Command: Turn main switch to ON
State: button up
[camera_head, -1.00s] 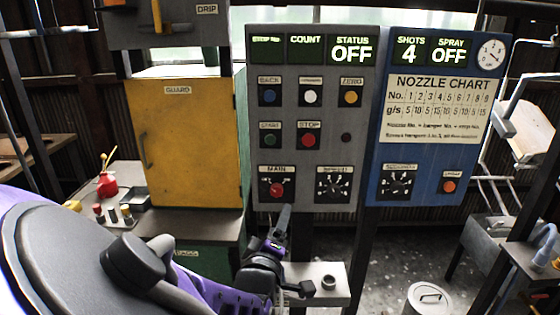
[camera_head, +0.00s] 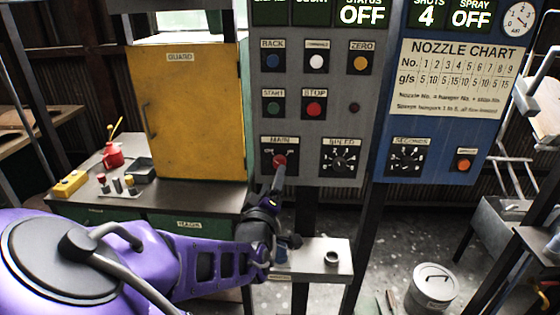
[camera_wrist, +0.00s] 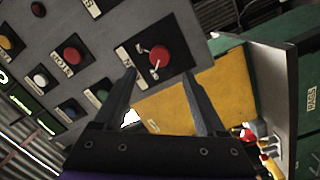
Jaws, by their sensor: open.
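The main switch (camera_head: 279,161) is a red round knob on a dark plate under a MAIN label, at the lower left of the grey control panel (camera_head: 330,112). The status display (camera_head: 362,13) above it reads OFF. My gripper (camera_head: 279,178) is just below and in front of the switch, and its tip overlaps the plate in the head view. The fingers are empty. I cannot tell whether they touch the panel.
The SPEED dial (camera_head: 341,158) sits right of the switch, and the STOP button (camera_head: 314,109) is above. The yellow guard cabinet (camera_head: 196,110) stands left of the panel. A blue panel (camera_head: 440,150) is on the right. A small shelf (camera_head: 312,262) lies below my gripper.

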aim_at(278, 164)
jog(key=w, duration=0.4)
jog(key=w+d, duration=0.1)
jog(key=w, duration=0.2)
jog(key=shift+s, duration=0.1)
grip_shut()
